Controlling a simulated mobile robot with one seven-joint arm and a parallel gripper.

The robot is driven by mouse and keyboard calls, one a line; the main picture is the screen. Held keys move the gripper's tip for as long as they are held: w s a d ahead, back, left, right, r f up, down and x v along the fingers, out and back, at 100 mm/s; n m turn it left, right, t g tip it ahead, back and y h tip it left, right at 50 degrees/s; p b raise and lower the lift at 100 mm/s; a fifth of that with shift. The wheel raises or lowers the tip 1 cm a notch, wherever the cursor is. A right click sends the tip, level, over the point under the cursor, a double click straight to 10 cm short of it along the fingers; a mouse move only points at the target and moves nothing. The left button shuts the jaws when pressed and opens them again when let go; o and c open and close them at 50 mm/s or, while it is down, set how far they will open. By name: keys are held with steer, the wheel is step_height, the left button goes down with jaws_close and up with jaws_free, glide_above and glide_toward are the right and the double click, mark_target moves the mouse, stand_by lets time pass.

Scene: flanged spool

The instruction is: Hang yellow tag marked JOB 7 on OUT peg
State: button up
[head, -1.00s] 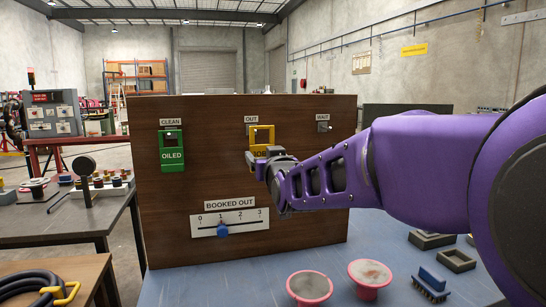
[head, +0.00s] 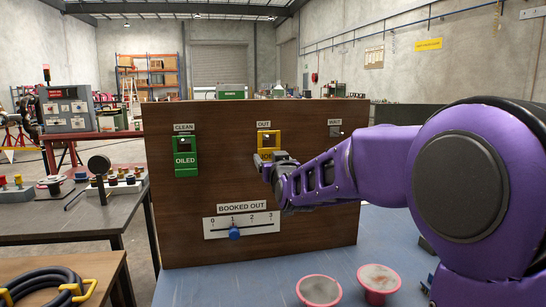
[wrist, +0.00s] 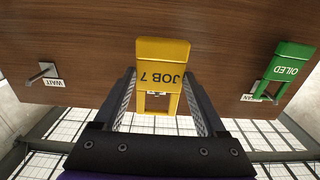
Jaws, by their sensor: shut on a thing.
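The yellow tag marked JOB 7 (wrist: 163,58) is between the two fingers of my gripper (wrist: 160,76), which is shut on it. In the head view the tag (head: 268,149) is upright at the board, just below the OUT label (head: 264,124), with my gripper (head: 263,161) at its lower part. The tag's square opening is at its upper end, which appears lower in the inverted wrist view. The OUT peg is mostly hidden by the tag; I cannot tell whether it passes through the opening.
A green OILED tag (head: 185,158) hangs under CLEAN on the wooden board (head: 210,195). The WAIT peg (wrist: 45,71) is bare. A slider with a blue knob (head: 234,233) is below. Two pink-rimmed spools (head: 319,290) stand on the blue bench (head: 225,285).

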mark_target(269, 159)
steer(key=shift+p+x, duration=1.1)
steer(key=shift+x, duration=0.5)
steer(key=shift+w+a+f+b, duration=0.1)
steer(key=shift+w+f+b, duration=0.2)
steer(key=shift+w+b, duration=0.1)
steer(key=shift+w+a+f+b, duration=0.1)
steer(key=shift+w+f+b, duration=0.05)
steer(key=shift+w+b, duration=0.2)
steer(key=o, duration=1.3)
steer(key=shift+s, duration=0.1)
